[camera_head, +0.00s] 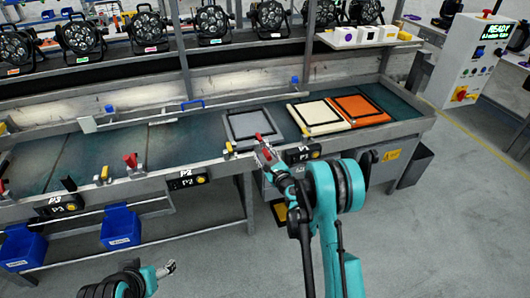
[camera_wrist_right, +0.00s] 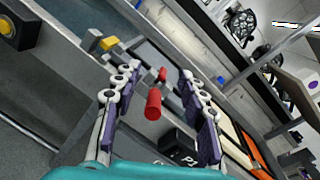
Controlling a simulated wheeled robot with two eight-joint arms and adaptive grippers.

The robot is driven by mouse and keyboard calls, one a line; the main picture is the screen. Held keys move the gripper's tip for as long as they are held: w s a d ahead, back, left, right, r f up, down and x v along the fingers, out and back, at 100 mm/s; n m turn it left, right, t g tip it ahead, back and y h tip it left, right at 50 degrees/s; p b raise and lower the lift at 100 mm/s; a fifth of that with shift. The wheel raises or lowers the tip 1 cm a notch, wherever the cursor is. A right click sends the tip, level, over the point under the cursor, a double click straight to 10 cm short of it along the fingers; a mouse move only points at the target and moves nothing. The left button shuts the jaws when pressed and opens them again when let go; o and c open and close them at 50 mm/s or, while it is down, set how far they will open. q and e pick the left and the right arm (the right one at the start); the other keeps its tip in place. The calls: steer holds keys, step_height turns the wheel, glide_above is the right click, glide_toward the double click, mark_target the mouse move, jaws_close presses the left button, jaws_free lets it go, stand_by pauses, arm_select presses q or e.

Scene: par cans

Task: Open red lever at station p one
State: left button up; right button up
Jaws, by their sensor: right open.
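The red lever at station P1 (camera_wrist_right: 153,103) shows as a short red cylinder between the fingers of my right gripper (camera_wrist_right: 160,108) in the right wrist view. The fingers stand apart on either side of it, with visible gaps. A smaller red piece (camera_wrist_right: 162,73) shows just beyond it. In the head view, my right gripper (camera_head: 267,156) is at the bench's front edge, left of the P1 label (camera_head: 302,154), and partly hides the lever. My left gripper (camera_head: 168,268) is low at the bottom, away from the bench; its jaw opening is unclear.
A grey frame (camera_head: 231,130) lies on the bench behind the lever. Cream (camera_head: 318,128) and orange (camera_head: 373,120) frames lie to its right. Another red lever (camera_head: 130,160) stands near P2 (camera_head: 186,183). Blue bins (camera_head: 120,228) hang below the bench at left.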

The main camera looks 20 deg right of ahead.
mark_target(263, 148)
steer(key=d+f+m+h, duration=0.2)
steer(key=d+f+m, duration=0.1)
steer(key=f+m, duration=0.25)
steer(key=shift+n+t, duration=0.4)
steer(key=shift+n, duration=0.05)
steer(key=w, duration=0.2)
steer(key=w+b, duration=0.1)
steer(key=w, duration=0.2)
steer(key=w+b, duration=0.1)
steer(key=w, duration=0.1)
steer(key=shift+w+a+f, duration=0.15)
steer(key=shift+a+f, duration=0.05)
steer(key=shift+f, duration=0.05)
steer(key=shift+w+r, duration=0.1)
steer(key=shift+w, duration=0.35)
jaws_close()
